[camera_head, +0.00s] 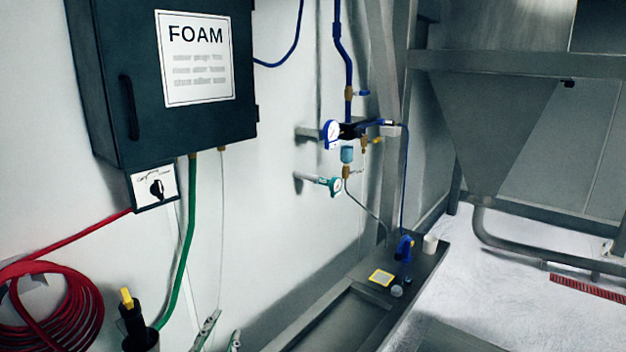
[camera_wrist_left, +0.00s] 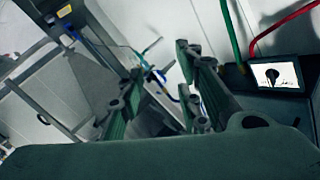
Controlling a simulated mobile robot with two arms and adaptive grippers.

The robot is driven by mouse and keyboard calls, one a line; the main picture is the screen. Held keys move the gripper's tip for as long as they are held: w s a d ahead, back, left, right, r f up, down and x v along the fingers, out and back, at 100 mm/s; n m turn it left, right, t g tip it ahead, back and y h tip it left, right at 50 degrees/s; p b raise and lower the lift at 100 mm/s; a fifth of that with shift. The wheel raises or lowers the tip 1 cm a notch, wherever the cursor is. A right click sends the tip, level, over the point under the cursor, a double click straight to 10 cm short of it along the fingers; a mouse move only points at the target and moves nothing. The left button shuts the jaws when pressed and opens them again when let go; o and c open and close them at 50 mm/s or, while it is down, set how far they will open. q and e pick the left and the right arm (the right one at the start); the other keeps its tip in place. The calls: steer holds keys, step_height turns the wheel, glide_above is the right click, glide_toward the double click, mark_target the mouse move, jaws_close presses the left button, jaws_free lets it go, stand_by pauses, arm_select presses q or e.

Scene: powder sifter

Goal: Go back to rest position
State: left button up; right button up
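My left gripper (camera_head: 221,333) shows only as fingertips at the bottom edge of the head view, in front of the white wall. In the left wrist view its two fingers (camera_wrist_left: 158,65) stand apart with nothing between them. It is open and empty. My right gripper is in neither view.
A dark FOAM cabinet (camera_head: 164,130) hangs at the upper left, with a switch plate (camera_head: 168,180) below it. A red hose coil (camera_head: 62,312), a green hose (camera_head: 186,240) and a yellow-tipped black nozzle (camera_head: 132,315) are near the gripper. A gauge assembly (camera_head: 350,130) and a steel hopper (camera_head: 490,125) stand farther right.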

arm_select(q)
steer(key=s+a+f+n+g+y, duration=0.1)
steer(key=s+a+f+n+g, duration=0.1)
steer(key=s+f+g, duration=0.35)
steer(key=s+a+f+n+g+y, duration=0.1)
steer(key=s+a+f+n+g, duration=0.1)
steer(key=s+f, duration=0.6)
steer(key=s+d+f+g+h, duration=0.1)
steer(key=s+f+g, duration=0.25)
steer(key=s, duration=0.45)
steer(key=s+d+f+g, duration=0.1)
steer(key=s+f+g, duration=0.25)
steer(key=s, duration=0.45)
step_height(320, 180, down, 30)
steer(key=s+b, duration=0.1)
steer(key=b, duration=0.5)
steer(key=s+a+f+b, duration=0.1)
steer(key=s+f+b, duration=0.2)
steer(key=s+f, duration=0.6)
steer(key=s+a+f+g+b, duration=0.1)
steer(key=s+a+f+b, duration=0.1)
steer(key=s+f, duration=0.7)
step_height(320, 180, down, 6)
steer(key=shift+a+r+b, duration=0.1)
steer(key=shift+a+b, duration=0.15)
steer(key=shift+b, duration=0.35)
steer(key=shift+w+g, duration=0.1)
steer(key=shift+g, duration=0.15)
